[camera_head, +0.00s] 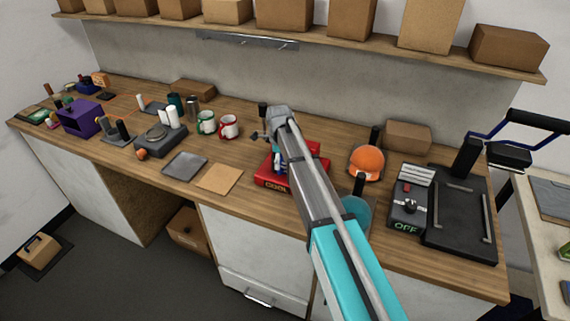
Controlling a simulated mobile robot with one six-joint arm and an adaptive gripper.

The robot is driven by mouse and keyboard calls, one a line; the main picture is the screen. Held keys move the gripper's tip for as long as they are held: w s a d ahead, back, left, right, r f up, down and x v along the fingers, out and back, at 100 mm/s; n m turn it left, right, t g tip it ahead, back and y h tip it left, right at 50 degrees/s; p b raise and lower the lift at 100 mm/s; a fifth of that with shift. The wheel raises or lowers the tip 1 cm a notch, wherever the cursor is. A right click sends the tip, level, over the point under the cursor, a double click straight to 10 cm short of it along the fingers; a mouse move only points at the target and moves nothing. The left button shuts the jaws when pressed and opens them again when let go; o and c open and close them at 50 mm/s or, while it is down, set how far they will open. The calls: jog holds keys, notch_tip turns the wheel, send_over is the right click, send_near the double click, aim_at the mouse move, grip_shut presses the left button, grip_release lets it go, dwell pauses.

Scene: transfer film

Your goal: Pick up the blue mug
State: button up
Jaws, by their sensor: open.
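My arm reaches up from the lower right over the workbench. My gripper (273,147) is at its far end, small and partly hidden by the arm, above a red block marked "COOL" (268,183). It is open. A small blue and white thing (278,166) shows at the red block beside the arm; it may be the blue mug, but the arm covers much of it. A green and white mug (206,122) and a red and white mug (229,126) stand upright to the left, apart from the gripper.
A grey plate (185,166) and a tan square (219,179) lie left of the red block. An orange cap-shaped thing (366,163), a box marked "OFF" (408,208) and a black press (462,215) stand to the right. A shelf of cardboard boxes (350,43) runs above.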

dwell(0.4)
jog(key=c, duration=1.3)
